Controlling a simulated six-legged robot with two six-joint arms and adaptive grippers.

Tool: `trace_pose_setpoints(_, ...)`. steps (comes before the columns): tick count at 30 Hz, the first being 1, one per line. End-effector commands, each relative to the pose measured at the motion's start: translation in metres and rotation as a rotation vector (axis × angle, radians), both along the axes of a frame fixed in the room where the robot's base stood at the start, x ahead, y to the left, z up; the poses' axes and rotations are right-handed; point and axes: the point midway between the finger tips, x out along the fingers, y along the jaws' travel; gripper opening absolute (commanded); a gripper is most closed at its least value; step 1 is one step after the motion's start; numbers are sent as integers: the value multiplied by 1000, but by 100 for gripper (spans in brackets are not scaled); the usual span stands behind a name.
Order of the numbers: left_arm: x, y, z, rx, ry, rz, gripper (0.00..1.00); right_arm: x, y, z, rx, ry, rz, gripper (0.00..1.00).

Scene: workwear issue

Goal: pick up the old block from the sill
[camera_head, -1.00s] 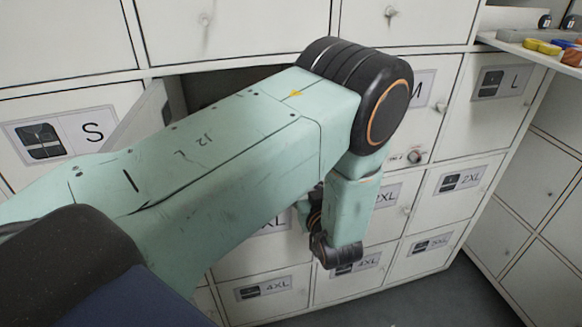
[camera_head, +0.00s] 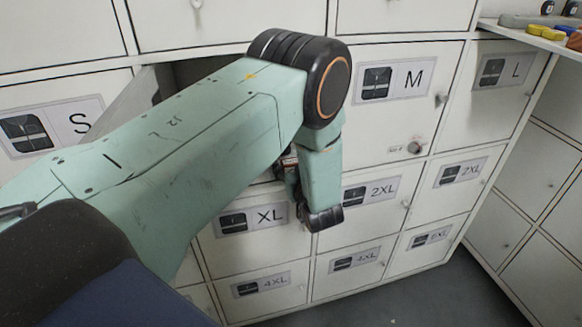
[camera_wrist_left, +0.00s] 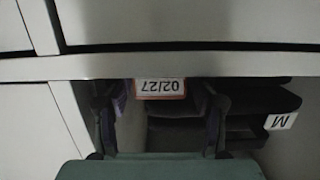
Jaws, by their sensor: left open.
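In the left wrist view, a white label (camera_wrist_left: 160,88) with an orange border reads 02/27 upside down. It sits just below a pale horizontal edge (camera_wrist_left: 200,66), in front of a dark locker interior. I cannot tell how much of a block is behind the label. My left gripper (camera_wrist_left: 160,108) is open, with one dark finger on either side of the label and nothing visibly clamped. In the head view, my left arm hides most of the open compartment (camera_head: 205,70), and the gripper's fingertips cannot be made out. My right gripper is not in view.
Dark folded or stacked items with an M tag (camera_wrist_left: 281,121) lie inside the compartment. An opened door (camera_head: 135,100) stands left of it. Closed lockers labelled M (camera_head: 400,80), XL and other sizes surround my arm. A shelf (camera_head: 520,33) with coloured items is at upper right.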

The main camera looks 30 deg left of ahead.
Motion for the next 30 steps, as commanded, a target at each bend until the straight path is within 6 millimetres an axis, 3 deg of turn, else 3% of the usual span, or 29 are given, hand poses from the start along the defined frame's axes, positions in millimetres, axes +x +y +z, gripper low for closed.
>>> trace_pose_setpoints(5, 1, 1, 0, -1, 1, 0, 58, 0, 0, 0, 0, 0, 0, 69)
trace_pose_setpoints(17, 1, 1, 0, 0, 0, 0, 24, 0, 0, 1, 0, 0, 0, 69)
trace_pose_setpoints(30, 2, 2, 3, -1, 1, -1, 24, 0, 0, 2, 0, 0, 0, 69)
